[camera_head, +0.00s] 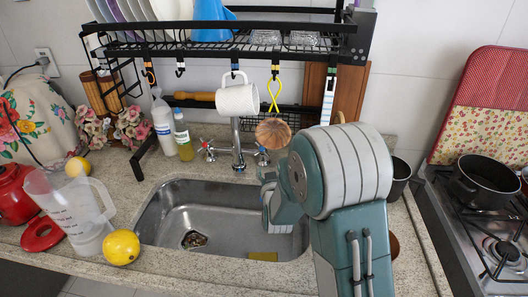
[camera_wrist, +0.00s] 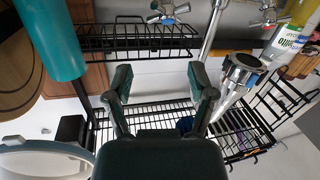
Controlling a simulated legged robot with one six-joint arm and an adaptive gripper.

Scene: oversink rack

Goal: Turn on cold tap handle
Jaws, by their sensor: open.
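The tap (camera_head: 237,145) stands behind the sink with a cross-shaped handle on each side. The right handle, marked blue, is the cold tap handle (camera_head: 262,156); the left one, marked red, is the hot handle (camera_head: 206,150). In the wrist view the cold handle (camera_wrist: 168,12) shows at the top edge, beyond my fingertips, with the hot handle (camera_wrist: 263,16) to its right. My gripper (camera_wrist: 159,78) is open and empty, its two fingers apart, touching neither handle. In the head view my arm hides most of the gripper.
The steel sink (camera_head: 220,215) lies in front of the tap.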

